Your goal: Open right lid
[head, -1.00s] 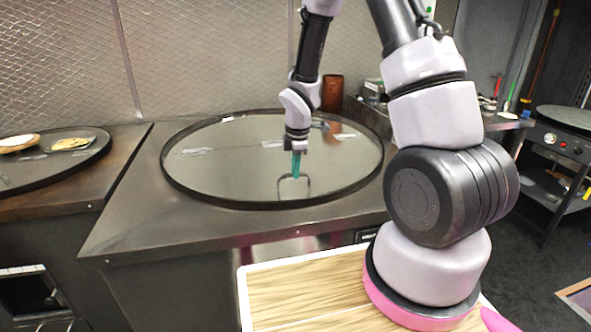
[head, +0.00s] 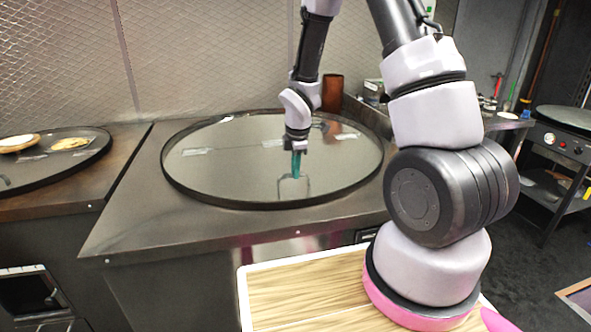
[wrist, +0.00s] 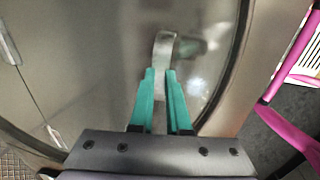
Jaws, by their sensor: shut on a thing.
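The right lid (head: 225,170) is a large round shiny disc with a dark rim, lying flat on the steel counter. A thin looped metal handle (head: 308,186) stands up near its front part. My gripper (head: 296,165) points down at the lid, its teal fingers at the handle. In the wrist view, the two teal fingers (wrist: 160,100) are close together around the grey handle (wrist: 165,45), which reaches out past their tips. The part of the handle between the fingers is partly hidden.
A brown cup (head: 332,92) stands behind the right lid. A wooden board (head: 300,290) is in front. A black cart (head: 560,150) stands at the far right.

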